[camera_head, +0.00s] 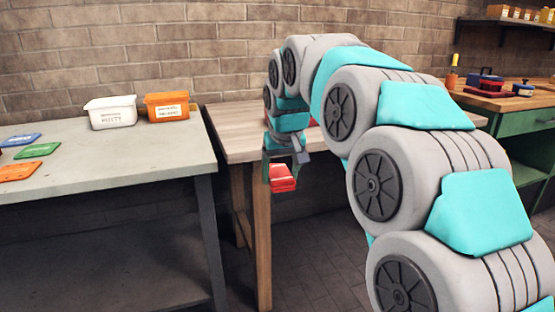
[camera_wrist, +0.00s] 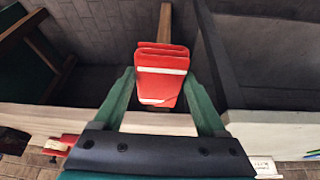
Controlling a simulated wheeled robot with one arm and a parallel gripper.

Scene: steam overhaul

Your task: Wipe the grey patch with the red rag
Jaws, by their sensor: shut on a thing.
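The red rag (camera_head: 283,182) is a folded red piece with a pale stripe. My gripper (camera_head: 282,170) is shut on it and holds it in the air in front of the wooden table (camera_head: 232,148), below the level of its top. In the wrist view the red rag (camera_wrist: 162,65) sits between the two green fingers of my gripper (camera_wrist: 160,78). I cannot make out a grey patch in either view. My arm hides much of the wooden table's top.
A grey-topped table (camera_head: 110,160) at left carries a white bin (camera_head: 111,113), an orange bin (camera_head: 167,107) and coloured cards. A green bench (camera_head: 525,115) with red and blue items stands at right. A narrow gap of floor separates the grey and wooden tables.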

